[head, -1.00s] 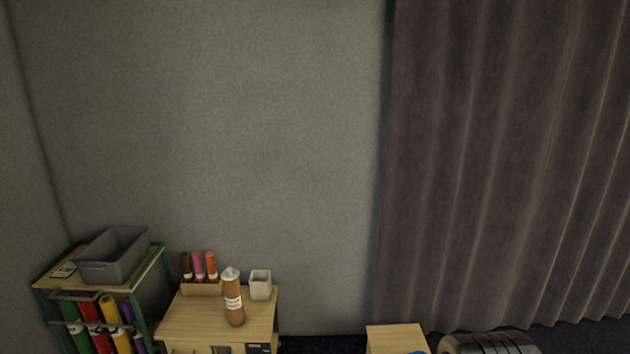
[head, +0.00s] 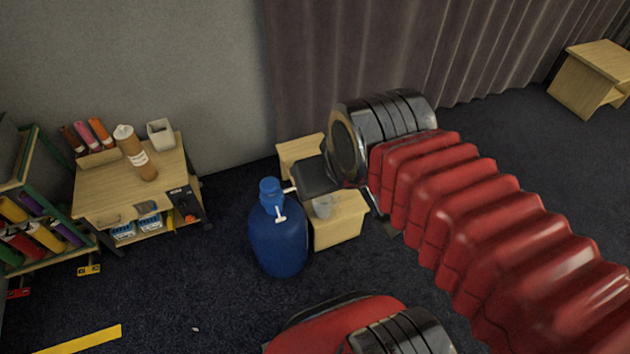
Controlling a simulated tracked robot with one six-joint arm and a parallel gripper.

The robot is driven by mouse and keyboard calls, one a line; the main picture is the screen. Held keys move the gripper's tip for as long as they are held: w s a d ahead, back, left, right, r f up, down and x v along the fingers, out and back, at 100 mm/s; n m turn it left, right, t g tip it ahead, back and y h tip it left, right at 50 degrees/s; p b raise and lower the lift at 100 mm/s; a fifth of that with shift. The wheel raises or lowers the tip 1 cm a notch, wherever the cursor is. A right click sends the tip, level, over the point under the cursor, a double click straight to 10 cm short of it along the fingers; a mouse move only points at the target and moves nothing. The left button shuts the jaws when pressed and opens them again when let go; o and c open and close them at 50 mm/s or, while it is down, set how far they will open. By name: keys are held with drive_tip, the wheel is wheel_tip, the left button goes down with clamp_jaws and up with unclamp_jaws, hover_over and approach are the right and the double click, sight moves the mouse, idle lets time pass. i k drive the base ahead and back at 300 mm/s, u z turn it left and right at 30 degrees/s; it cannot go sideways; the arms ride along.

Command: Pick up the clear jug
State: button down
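A small clear, greyish vessel (head: 322,206), which looks like the clear jug, sits on a low wooden step unit (head: 338,228) near the curtain. It is partly hidden by the dark end of my arm, so its full shape and any handle cannot be made out. My gripper (head: 316,178) shows as a dark block at the end of my arm, just above the vessel in the picture. Its fingers cannot be told apart, and whether it touches the vessel is unclear.
A large blue bottle with a tap (head: 278,240) stands on the floor just left of the step unit. A wooden cart (head: 108,195) with a brown bottle (head: 137,155) stands further left. Another wooden step (head: 592,78) is at the right. Dark carpet between is open.

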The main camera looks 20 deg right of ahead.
sight(322, 211)
drive_tip(key=k, duration=0.65)
drive_tip(key=u, duration=0.6)
drive_tip(key=i, duration=1.45)
drive_tip(key=z, duration=0.3)
